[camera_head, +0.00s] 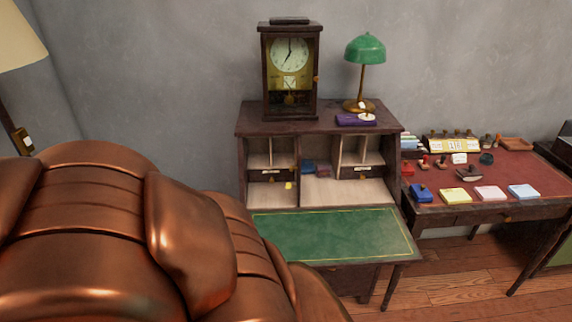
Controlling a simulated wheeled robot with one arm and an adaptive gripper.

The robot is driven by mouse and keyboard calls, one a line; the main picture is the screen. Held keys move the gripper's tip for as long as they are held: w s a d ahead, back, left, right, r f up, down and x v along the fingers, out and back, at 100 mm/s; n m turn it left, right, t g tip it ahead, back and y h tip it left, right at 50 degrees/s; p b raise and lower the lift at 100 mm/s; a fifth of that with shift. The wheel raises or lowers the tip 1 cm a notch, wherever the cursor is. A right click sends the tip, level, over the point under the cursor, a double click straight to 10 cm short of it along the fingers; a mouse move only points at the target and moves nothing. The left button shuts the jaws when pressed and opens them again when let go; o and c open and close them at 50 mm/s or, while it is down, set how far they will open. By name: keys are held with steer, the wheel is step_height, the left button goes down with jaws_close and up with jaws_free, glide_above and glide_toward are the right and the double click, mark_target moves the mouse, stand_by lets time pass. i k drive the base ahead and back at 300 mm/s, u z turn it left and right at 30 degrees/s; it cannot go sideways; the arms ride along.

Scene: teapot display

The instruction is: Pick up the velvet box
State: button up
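I cannot tell for certain which thing is the velvet box. A flat purple item (350,121) lies on the top of the writing desk, right of the clock, with a small pale round thing (367,117) on it. Inside the desk's open middle compartment are a small dark blue box (308,167) and a dark reddish box (323,170), side by side. My gripper is not in view.
The desk's green writing flap (330,236) is down and bare. A clock (290,70) and green lamp (365,52) stand on top. A red-topped table (500,172) at right holds several stamps and pads.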

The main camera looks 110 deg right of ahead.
mark_target(322, 170)
steer(key=z, duration=0.05)
steer(key=k, duration=2.65)
steer(key=z, duration=0.7)
